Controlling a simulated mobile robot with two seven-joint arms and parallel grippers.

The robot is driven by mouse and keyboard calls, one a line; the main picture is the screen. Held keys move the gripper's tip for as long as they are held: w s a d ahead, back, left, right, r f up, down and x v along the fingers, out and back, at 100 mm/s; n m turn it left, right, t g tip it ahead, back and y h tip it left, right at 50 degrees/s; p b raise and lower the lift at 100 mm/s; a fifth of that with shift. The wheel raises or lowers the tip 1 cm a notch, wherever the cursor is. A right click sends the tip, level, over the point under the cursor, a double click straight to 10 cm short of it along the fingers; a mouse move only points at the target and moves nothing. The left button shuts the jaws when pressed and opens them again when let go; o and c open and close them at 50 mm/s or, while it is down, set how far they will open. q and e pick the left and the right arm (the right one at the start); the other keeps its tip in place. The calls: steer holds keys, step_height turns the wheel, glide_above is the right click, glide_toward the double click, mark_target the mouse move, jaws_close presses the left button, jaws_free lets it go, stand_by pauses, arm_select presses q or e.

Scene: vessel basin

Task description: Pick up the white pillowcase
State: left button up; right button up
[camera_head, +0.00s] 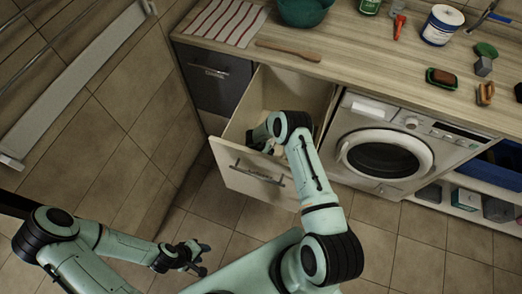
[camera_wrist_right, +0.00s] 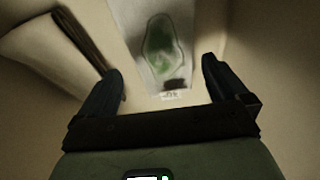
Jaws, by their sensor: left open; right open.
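I cannot make out the white pillowcase for sure in either view. My right arm reaches down into the open drawer (camera_head: 233,170). My right gripper (camera_head: 264,134) is inside it, partly hidden by my arm. In the right wrist view my right gripper (camera_wrist_right: 165,78) is open, with nothing between its fingers. Beyond them is a pale flat item (camera_wrist_right: 180,78) with a green print. A pale rounded shape (camera_wrist_right: 45,60) with a dark striped edge lies to the left; I cannot tell what it is. My left gripper (camera_head: 197,256) is open and empty, low over the floor.
The drawer's walls surround my right gripper closely. A washing machine (camera_head: 350,130) stands to the right of the drawer. The counter (camera_head: 330,55) above carries a striped cloth (camera_head: 225,20), a wooden spatula (camera_head: 288,50) and a green bowl (camera_head: 304,10).

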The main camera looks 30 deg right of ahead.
steer(key=x, duration=0.2)
steer(key=p+x, duration=0.1)
steer(key=x, duration=0.1)
steer(key=shift+w, duration=0.4)
steer(key=shift+w+d+f, duration=0.1)
steer(key=shift+d+f, duration=0.05)
steer(key=shift+f, duration=0.35)
steer(key=shift+c, duration=0.9)
arm_select(q)
steer(key=shift+w+r, duration=0.65)
steer(key=shift+w, duration=0.25)
arm_select(e)
steer(key=c, duration=0.7)
steer(key=shift+r, duration=0.1)
